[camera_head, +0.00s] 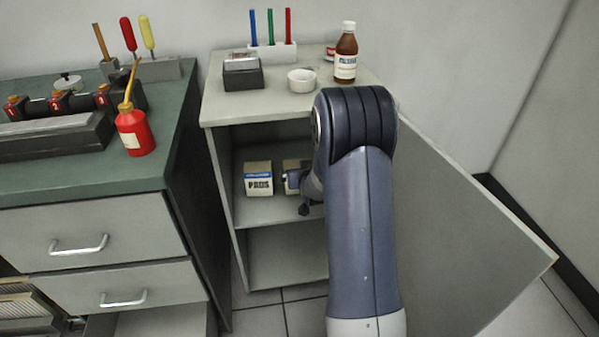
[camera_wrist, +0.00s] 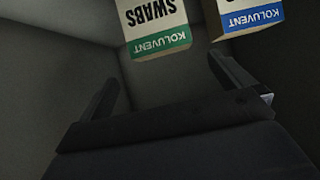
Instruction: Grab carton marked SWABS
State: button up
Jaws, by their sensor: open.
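The carton marked SWABS (camera_wrist: 155,18), white with a green KOLUVENT band, shows upside down at the top of the wrist view, its upper part cut off. My gripper (camera_wrist: 163,70) is open and empty, its fingers pointing toward the cartons; the SWABS carton appears ahead, roughly between the fingertips and not gripped. In the head view a carton (camera_head: 291,165) on the cabinet's inner shelf is mostly hidden by my arm. The carton marked PADS (camera_head: 258,180) stands left of it; a blue-banded carton (camera_wrist: 250,15) shows at the wrist view's upper right, near the right finger.
The open cabinet (camera_head: 237,200) has side walls and a top (camera_head: 215,105) close around my arm. On top stand a brown bottle (camera_head: 346,55), a white dish (camera_head: 301,80), a dark box (camera_head: 243,74) and a pen holder (camera_head: 272,53). The open door (camera_head: 460,240) is at right.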

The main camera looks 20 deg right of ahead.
jog(key=shift+f+b+x, duration=0.15)
jog(key=shift+b+x, duration=0.25)
jog(key=shift+x, duration=2)
jog(key=shift+f+b+x, duration=0.15)
jog(key=shift+b+x, duration=0.25)
jog(key=shift+x, duration=2)
jog(key=shift+s+a, duration=0.1)
jog(key=shift+a, duration=0.05)
jog(key=shift+c, duration=0.4)
jog(key=c, duration=0.9)
